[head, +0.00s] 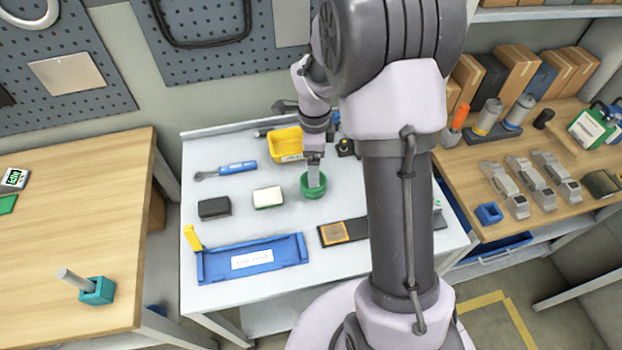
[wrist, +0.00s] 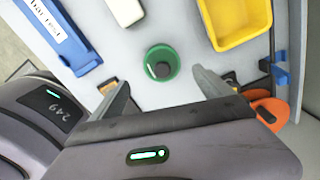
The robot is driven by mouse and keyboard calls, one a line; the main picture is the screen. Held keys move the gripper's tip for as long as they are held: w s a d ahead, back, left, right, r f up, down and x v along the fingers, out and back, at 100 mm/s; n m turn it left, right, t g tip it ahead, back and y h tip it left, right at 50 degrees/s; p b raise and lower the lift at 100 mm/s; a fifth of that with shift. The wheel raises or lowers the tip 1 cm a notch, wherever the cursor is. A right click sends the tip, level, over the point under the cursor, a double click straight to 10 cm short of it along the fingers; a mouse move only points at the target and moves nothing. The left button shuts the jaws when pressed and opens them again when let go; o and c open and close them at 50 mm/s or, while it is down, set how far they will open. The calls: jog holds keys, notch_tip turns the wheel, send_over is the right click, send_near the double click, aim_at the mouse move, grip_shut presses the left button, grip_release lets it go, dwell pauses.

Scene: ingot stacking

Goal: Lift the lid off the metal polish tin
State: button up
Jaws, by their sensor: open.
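The green round tin (head: 312,192) stands upright on the grey work table. I cannot tell how far the fingertips are above the tin.
A yellow bin (head: 284,143) stands behind the tin. A white-topped block (head: 267,197) and a black block (head: 214,208) lie to its left. A blue tray (head: 252,260) and a dark strip with an orange piece (head: 335,233) lie in front. Bare tabletop surrounds the tin.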

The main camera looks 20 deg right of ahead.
jog(key=f+b, duration=0.2)
jog(key=f, duration=0.4)
jog(key=shift+w, duration=0.2)
jog(key=shift+r, duration=0.15)
jog(key=c, duration=1.4)
